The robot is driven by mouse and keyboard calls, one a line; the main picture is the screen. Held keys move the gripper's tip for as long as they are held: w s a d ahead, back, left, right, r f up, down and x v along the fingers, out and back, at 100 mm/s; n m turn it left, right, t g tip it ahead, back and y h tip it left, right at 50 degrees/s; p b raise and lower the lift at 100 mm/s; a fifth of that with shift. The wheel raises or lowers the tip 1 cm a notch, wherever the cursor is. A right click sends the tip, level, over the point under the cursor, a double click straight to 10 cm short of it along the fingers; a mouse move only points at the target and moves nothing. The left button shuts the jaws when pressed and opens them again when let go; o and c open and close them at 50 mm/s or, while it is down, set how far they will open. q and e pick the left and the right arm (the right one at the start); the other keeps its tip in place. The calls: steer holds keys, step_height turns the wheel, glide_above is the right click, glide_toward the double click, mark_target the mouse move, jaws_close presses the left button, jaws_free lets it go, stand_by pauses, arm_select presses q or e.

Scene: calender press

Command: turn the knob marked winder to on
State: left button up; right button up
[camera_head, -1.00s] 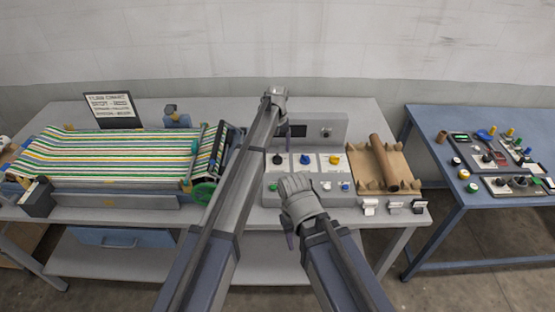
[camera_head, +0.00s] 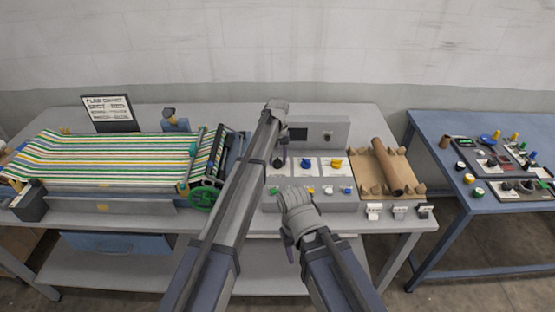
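The grey control panel (camera_head: 340,194) stands right of the middle of the bench. Its upper row has a blue knob (camera_head: 305,162) and a yellow knob (camera_head: 336,164) on white plates. A black knob at the left of that row is largely hidden by my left gripper (camera_head: 280,161). The knob labels are too small to read, so I cannot tell which is marked winder. My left gripper hangs over the left plate; I cannot tell whether it touches the knob or is open. My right gripper (camera_head: 290,254) is low in front of the panel, mostly behind its own wrist.
A striped fabric machine with a green handwheel (camera_head: 204,196) stands left of my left arm. A brown roll (camera_head: 387,166) lies on a cradle right of the panel. Small white-fronted blocks (camera_head: 400,211) stand at the front edge. A blue table (camera_head: 445,232) stands at the right.

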arm_select(q)
jaws_close()
steer(key=shift+m, duration=0.3)
steer(key=m, duration=1.1)
stand_by(0.4)
steer(key=shift+m, duration=0.3)
steer(key=o, duration=0.6)
jaws_free()
steer(key=shift+c, duration=0.2)
